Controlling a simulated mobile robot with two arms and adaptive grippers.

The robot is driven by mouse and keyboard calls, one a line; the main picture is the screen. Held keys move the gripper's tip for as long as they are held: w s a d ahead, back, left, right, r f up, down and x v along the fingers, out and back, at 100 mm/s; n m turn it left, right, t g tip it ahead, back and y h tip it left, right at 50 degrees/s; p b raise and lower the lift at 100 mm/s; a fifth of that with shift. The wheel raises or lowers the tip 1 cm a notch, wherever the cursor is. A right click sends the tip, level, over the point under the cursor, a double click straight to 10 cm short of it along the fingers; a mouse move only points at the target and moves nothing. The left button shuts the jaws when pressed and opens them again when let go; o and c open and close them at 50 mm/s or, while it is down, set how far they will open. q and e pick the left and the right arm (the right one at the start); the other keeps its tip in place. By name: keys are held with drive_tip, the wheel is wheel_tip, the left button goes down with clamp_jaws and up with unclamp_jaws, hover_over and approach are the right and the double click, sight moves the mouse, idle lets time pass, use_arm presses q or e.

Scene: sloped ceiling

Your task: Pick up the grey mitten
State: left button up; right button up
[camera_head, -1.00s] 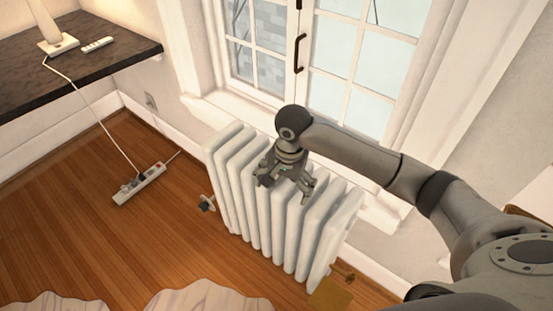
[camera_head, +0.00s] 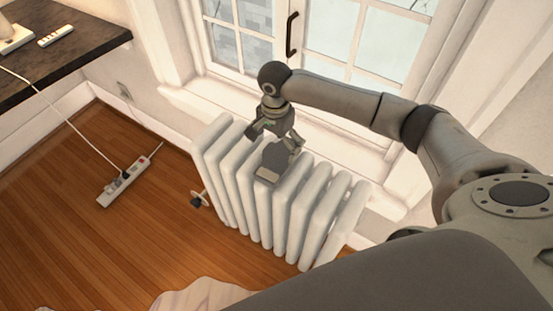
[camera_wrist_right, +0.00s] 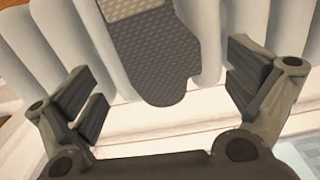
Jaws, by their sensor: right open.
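The grey mitten (camera_head: 273,157) lies on top of the white radiator (camera_head: 241,184), its paler cuff toward the room. In the right wrist view the dark, textured mitten (camera_wrist_right: 155,55) hangs between the fingers, rounded end toward the gripper, cuff cut off at the top edge. My right gripper (camera_head: 275,138) is above the radiator on its window side. In its wrist view the right gripper (camera_wrist_right: 165,88) is open, with one finger on each side of the mitten and clear gaps to it. My left gripper is not in view.
The window (camera_head: 338,38) and its sill (camera_head: 190,98) are close behind the radiator. A power strip (camera_head: 130,181) with a cable lies on the wooden floor at left. A dark shelf (camera_head: 75,51) is at upper left. Pale fabric (camera_head: 205,295) shows at the bottom edge.

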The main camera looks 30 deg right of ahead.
sight(277, 156)
drive_tip(key=shift+f, duration=0.45)
drive_tip(key=f, duration=0.4)
drive_tip(key=shift+d+f, duration=0.2)
drive_tip(key=shift+f, duration=0.15)
drive_tip(key=shift+c, duration=0.9)
drive_tip(key=c, duration=0.4)
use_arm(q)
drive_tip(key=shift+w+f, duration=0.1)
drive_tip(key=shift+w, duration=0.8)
use_arm(e)
drive_tip(key=shift+c, duration=1.4)
